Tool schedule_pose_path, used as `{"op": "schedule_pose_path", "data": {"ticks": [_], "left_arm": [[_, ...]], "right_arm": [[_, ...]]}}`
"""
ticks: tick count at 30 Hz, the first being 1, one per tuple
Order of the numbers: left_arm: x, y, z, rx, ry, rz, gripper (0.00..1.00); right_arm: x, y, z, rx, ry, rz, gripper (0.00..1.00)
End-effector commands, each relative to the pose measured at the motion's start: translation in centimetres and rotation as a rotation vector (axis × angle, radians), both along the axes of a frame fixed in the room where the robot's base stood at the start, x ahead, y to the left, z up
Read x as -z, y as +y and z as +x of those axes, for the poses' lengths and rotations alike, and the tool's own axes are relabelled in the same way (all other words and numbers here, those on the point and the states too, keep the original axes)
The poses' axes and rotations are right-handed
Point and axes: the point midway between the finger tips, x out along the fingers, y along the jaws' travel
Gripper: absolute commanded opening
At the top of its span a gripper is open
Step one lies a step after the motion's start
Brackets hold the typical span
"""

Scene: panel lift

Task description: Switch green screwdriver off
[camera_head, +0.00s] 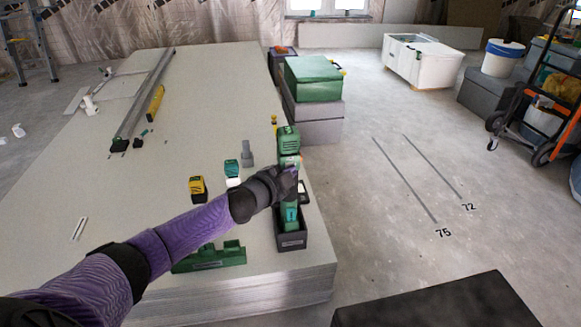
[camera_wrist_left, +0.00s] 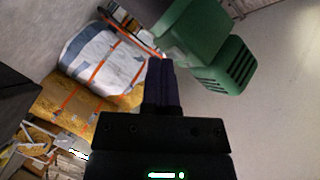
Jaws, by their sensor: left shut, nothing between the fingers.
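The green screwdriver (camera_head: 288,138) stands upright in a dark holder (camera_head: 291,241) at the right edge of the panel stack. My left gripper (camera_head: 291,176) is at the middle of the screwdriver in the head view and covers part of it. In the left wrist view, my shut fingers (camera_wrist_left: 160,72) have nothing between them. The screwdriver's green body (camera_wrist_left: 205,35) shows just beyond and right of the fingertips there. I cannot tell whether they touch it. My right gripper is not in view.
On the panel stack (camera_head: 190,110) are a yellow tape measure (camera_head: 198,188), a green rack (camera_head: 210,258) and long rails (camera_head: 145,98). A green case (camera_head: 313,78) stands on grey boxes behind the screwdriver. The floor to the right is mostly clear.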

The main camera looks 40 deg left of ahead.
Motion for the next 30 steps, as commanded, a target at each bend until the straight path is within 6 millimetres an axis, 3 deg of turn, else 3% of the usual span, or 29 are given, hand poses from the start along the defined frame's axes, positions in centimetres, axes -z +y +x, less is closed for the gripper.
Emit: {"op": "schedule_pose_path", "data": {"ticks": [15,30], "left_arm": [[-0.1,-1.0,-0.8,0.001,0.000,-0.001,0.00],[-0.1,-5.4,-4.6,0.000,0.000,-0.002,0.00]], "right_arm": [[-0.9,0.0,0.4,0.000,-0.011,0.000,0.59],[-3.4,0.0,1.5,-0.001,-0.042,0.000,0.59]]}}
